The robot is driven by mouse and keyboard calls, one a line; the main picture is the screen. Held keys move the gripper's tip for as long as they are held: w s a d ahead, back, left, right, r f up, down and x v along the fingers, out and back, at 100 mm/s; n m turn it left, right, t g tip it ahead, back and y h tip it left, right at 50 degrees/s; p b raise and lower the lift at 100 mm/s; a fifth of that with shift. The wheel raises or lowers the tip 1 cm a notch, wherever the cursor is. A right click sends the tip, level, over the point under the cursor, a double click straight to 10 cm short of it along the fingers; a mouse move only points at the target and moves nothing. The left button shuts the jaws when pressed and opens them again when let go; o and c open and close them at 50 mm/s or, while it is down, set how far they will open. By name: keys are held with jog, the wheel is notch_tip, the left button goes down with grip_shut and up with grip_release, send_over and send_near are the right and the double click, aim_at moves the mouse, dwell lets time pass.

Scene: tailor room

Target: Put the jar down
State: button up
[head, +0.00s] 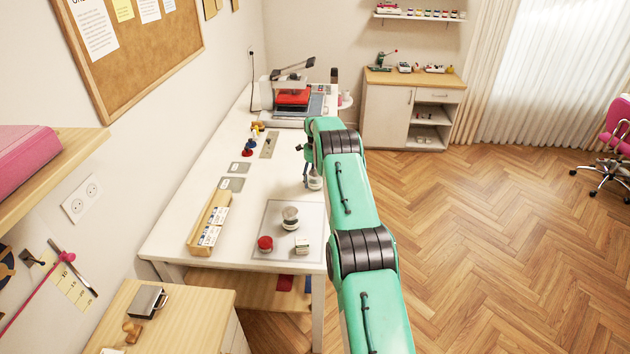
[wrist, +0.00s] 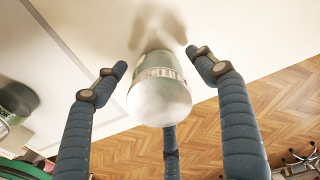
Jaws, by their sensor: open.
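The jar (wrist: 158,92) has a pale, rounded end towards the wrist camera and a greenish glass body with a ribbed band. In the head view, the jar (head: 315,181) is at the right edge of the white table (head: 198,152), partly hidden by my arm. It seems to stand on the tabletop, but its base contact is hidden. My gripper (wrist: 159,62) is open around it. A dark finger is on each side with a visible gap to the jar, and a third finger is below it in the picture. In the head view my gripper (head: 307,167) is mostly hidden by my arm.
A grey mat (head: 270,212) on the near table holds another jar (head: 290,217), a red-topped item (head: 265,243) and a small white box (head: 302,245). A wooden tray (head: 208,222) lies left of it. A red-and-grey press (head: 292,97) stands at the far end.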

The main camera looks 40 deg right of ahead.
jog(key=shift+r, duration=0.1)
jog(key=shift+r, duration=6)
jog(key=shift+w+r, duration=0.1)
